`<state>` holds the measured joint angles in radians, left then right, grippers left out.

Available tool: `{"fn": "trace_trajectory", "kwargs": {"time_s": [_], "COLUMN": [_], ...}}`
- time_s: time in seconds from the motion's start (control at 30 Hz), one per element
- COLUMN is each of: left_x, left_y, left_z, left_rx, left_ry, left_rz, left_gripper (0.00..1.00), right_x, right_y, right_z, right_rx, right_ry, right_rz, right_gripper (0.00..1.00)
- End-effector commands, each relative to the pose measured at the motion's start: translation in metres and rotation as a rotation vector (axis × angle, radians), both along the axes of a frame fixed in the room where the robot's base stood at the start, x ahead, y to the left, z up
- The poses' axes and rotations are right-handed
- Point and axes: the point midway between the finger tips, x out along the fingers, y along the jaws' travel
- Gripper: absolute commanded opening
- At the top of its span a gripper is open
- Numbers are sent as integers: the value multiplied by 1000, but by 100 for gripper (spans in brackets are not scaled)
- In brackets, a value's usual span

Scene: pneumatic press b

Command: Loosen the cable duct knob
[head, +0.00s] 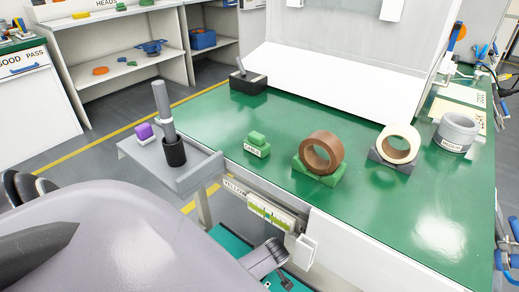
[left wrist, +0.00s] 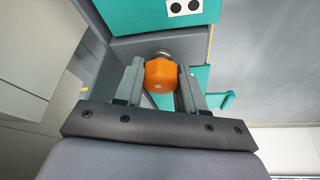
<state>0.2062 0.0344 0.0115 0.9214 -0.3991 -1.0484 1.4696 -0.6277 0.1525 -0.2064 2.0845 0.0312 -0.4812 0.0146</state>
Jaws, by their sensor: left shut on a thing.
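An orange faceted knob (left wrist: 159,75) shows in the left wrist view, on a metallic stem in front of a grey and teal housing (left wrist: 140,46). My left gripper (left wrist: 161,88) has one grey finger on each side of the knob and is shut on it. The knob does not show in the head view, where a large grey-purple arm part of mine fills the lower left and no left fingertips can be made out. Whether the knob is tight or loose cannot be seen. My right gripper is in neither view.
In the head view a green table (head: 375,220) holds a labelled green block (head: 257,142), a brown ring (head: 321,136), a cream ring (head: 399,130) and a grey ring (head: 458,130). A grey side shelf (head: 198,175) carries a dark cup with a grey rod. Teal machine parts show below the table edge.

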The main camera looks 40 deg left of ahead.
Motion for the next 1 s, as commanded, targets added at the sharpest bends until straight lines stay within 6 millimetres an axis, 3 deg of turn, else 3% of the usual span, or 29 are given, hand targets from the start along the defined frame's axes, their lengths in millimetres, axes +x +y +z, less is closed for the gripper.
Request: {"fn": "trace_trajectory", "kwargs": {"time_s": [0.1, 0.13, 0.2, 0.57, 1.0], "left_x": [-1, -1, -1, 0, -7], "left_y": [2, 2, 2, 0, -22], "left_z": [-1, -1, -1, 4, 60], "left_rx": [2, 2, 2, 0, 1], "left_ry": [0, 0, 0, -2, -1], "left_rz": [0, 0, 0, -1, 0], "left_gripper": [9, 42, 65, 65, 65], "right_x": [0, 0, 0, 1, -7], "right_y": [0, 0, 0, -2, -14], "right_z": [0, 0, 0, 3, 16], "right_rx": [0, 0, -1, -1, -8], "right_ry": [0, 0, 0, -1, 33], "right_rz": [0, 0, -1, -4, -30], "right_gripper": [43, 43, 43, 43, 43]}}
